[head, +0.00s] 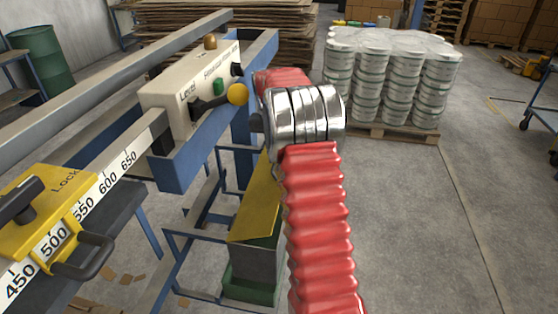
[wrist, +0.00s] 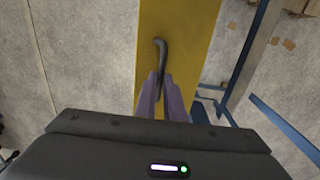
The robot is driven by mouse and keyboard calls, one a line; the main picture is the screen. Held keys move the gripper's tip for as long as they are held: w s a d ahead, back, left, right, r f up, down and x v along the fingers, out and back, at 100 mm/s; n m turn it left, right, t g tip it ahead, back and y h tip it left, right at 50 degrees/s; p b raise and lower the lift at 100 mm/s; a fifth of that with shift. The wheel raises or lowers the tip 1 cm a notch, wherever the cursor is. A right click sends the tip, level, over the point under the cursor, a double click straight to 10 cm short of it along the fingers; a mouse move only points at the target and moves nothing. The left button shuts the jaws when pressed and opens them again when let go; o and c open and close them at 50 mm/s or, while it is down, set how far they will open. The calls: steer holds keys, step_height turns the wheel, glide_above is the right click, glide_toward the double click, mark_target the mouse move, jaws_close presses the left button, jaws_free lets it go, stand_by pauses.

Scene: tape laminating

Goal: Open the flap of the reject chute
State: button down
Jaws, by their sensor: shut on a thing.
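The yellow flap (head: 257,205) of the reject chute slopes down in the head view, above a grey chute body (head: 254,265). How far it stands open I cannot tell. In the wrist view the flap (wrist: 190,25) runs as a yellow band behind my fingers. A dark curved handle (wrist: 161,48) stands on it. My gripper (wrist: 160,82) is shut on this handle, with the handle's bent end showing beyond the fingertips. In the head view my own red arm hides my gripper and the handle.
A green bin (head: 250,290) stands under the chute. A blue frame (head: 190,165) with a measuring rail (head: 110,170) and a lever box (head: 190,90) is to the left.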

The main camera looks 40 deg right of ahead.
steer(key=shift+w+a, duration=0.45)
steer(key=shift+a, duration=0.1)
steer(key=shift+w+a, duration=0.1)
steer(key=shift+a, duration=0.05)
steer(key=c, duration=2.1)
jaws_free()
steer(key=shift+w, duration=0.1)
steer(key=shift+o, duration=1.3)
steer(key=shift+r, duration=0.1)
steer(key=shift+r, duration=0.55)
step_height(320, 180, up, 6)
steer(key=shift+w+r, duration=0.15)
